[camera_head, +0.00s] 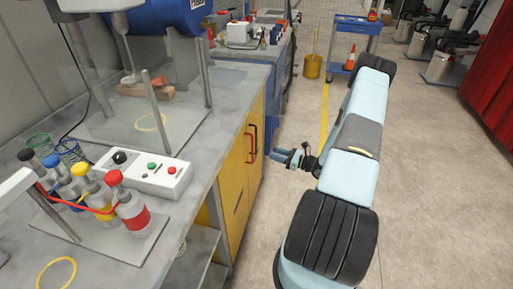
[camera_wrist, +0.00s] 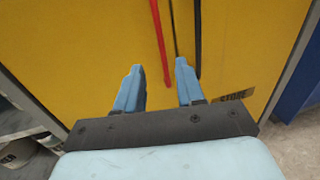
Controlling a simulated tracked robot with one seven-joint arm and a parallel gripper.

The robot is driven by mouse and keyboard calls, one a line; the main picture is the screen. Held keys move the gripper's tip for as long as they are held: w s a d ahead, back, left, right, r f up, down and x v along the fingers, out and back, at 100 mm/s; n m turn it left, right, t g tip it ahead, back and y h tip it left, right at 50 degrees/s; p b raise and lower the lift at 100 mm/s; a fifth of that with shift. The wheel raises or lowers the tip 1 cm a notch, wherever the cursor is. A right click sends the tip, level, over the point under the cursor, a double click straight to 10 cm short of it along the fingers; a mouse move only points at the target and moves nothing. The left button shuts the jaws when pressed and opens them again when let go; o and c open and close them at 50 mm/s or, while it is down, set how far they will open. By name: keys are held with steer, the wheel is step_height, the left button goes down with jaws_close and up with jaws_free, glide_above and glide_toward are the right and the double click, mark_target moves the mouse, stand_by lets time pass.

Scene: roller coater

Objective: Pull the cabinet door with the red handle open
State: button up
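The yellow cabinet (camera_head: 236,172) stands under the grey worktop, its doors closed. The red handle (camera_head: 251,146) is an upright bar on the nearer door, and it also shows in the wrist view (camera_wrist: 158,40). That door is on the left in the wrist view (camera_wrist: 90,40). A black handle (camera_wrist: 198,35) is just right of the door seam. My gripper (camera_head: 273,154) is open and empty, pointing at the cabinet a short way off the handles. In the wrist view the red handle's lower part appears between my two fingertips (camera_wrist: 158,68); I see no contact.
The worktop (camera_head: 225,85) carries a control box (camera_head: 145,174) and several colored-capped bottles. A blue unit (camera_head: 281,75) stands beyond the cabinet. A blue cart (camera_head: 352,27) and yellow bucket (camera_head: 312,66) are farther back. The floor (camera_head: 430,180) right of my arm is clear.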

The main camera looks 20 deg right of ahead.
steer(key=x, duration=1)
steer(key=shift+w+a, duration=0.1)
steer(key=shift+c, duration=0.2)
jaws_close()
